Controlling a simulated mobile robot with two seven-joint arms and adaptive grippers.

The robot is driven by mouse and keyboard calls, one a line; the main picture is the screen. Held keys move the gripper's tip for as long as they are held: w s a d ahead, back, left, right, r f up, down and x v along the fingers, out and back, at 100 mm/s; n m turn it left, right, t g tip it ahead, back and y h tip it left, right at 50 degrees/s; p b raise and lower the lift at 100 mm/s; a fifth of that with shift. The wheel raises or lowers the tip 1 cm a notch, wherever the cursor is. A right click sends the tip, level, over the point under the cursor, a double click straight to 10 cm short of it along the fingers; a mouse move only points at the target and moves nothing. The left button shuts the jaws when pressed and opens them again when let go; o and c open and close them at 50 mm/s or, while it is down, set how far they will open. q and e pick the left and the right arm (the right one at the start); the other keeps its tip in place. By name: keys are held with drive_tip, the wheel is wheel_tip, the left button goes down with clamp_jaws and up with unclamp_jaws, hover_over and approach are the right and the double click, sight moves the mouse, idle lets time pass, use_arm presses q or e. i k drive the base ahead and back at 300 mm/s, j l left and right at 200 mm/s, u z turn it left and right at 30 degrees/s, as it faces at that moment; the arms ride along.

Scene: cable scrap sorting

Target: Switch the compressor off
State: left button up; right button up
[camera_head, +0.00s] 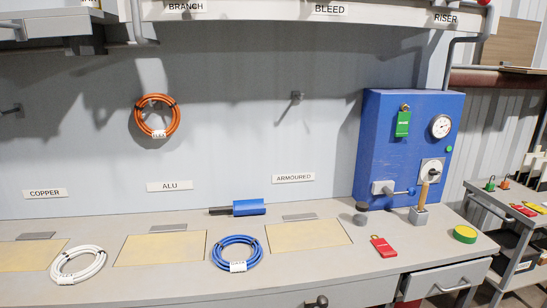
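A blue box-shaped unit (387,150), which looks like the compressor, stands at the back right of the bench. Its front carries a round pressure gauge (440,126), a small green light or button (449,149), and a rotary switch (432,171) on a white plate with a dark handle. A green tag (403,124) hangs from a hook at its upper front. A grey fitting with a blue lever (404,192) is low on the front, the lever pointing right. I cannot read the switch position. Neither gripper is in view.
White (77,265) and blue (237,253) cable coils lie left. An open drawer (447,279) juts out front right. A side cart (508,215) stands right.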

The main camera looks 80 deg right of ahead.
sight(432, 172)
drive_tip(key=z, duration=3.75)
drive_tip(key=i+j+z, duration=0.15)
drive_tip(key=i, duration=0.25)
drive_tip(key=i+j+z, duration=0.15)
drive_tip(key=i+j, duration=0.2)
drive_tip(key=i+l+u, duration=0.1)
drive_tip(key=u, duration=0.25)
drive_tip(key=i+l+u, duration=0.1)
drive_tip(key=l+u, duration=0.4)
drive_tip(key=u, duration=0.2)
drive_tip(key=i+l, duration=0.05)
